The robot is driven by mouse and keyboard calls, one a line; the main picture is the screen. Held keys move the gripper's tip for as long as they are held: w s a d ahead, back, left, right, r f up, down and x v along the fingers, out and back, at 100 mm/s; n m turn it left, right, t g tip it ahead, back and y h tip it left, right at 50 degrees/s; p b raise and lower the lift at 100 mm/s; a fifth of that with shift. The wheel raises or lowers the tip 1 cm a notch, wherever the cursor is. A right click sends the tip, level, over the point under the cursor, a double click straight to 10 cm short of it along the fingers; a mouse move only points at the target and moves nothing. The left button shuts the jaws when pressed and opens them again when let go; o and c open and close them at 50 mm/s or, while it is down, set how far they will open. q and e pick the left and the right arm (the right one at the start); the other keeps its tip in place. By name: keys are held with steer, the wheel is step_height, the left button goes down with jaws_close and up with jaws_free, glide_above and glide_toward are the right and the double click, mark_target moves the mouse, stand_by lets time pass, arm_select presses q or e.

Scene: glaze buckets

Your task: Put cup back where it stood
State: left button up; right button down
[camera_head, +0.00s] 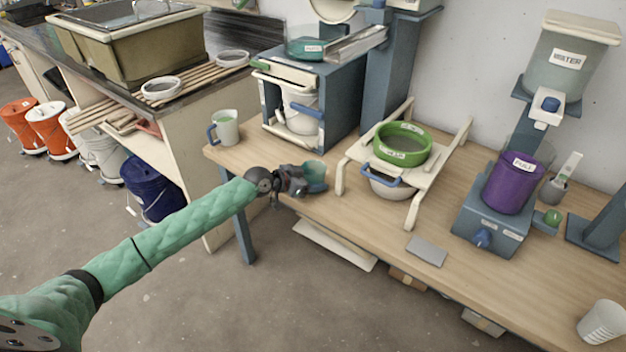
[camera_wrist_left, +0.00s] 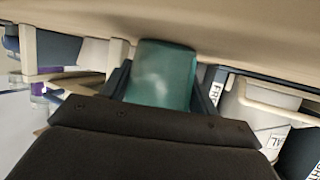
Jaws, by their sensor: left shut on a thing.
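A small teal cup (camera_head: 315,174) is at the front edge of the wooden table, left of the middle. My left gripper (camera_head: 304,182) reaches it from the left and is shut on it. In the left wrist view the teal cup (camera_wrist_left: 163,76) sits between the two dark fingers (camera_wrist_left: 160,85). I cannot tell whether the cup's base touches the table. My right gripper is in neither view.
A mug (camera_head: 226,127) with a blue handle stands at the table's left corner. A white stand (camera_head: 437,165) with a green sieve (camera_head: 402,146) is to the right. A blue cabinet (camera_head: 338,95) is behind. A grey plate (camera_head: 426,250) lies near the front edge.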

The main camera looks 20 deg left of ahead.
arm_select(q)
steer(key=o, duration=1.2)
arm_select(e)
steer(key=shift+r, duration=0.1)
arm_select(q)
steer(key=shift+r, duration=0.15)
steer(key=shift+s+a, duration=0.15)
steer(key=shift+a, duration=0.1)
steer(key=b+v, duration=0.1)
steer(key=v, duration=0.3)
steer(key=shift+s+a, duration=0.25)
steer(key=shift+s, duration=0.05)
steer(key=shift+r+b+v, duration=0.15)
steer(key=shift+b+v, duration=0.25)
steer(key=shift+v, duration=1.25)
steer(key=shift+r+b+v, duration=0.1)
steer(key=shift+b+v, duration=0.25)
steer(key=shift+v, duration=1.3)
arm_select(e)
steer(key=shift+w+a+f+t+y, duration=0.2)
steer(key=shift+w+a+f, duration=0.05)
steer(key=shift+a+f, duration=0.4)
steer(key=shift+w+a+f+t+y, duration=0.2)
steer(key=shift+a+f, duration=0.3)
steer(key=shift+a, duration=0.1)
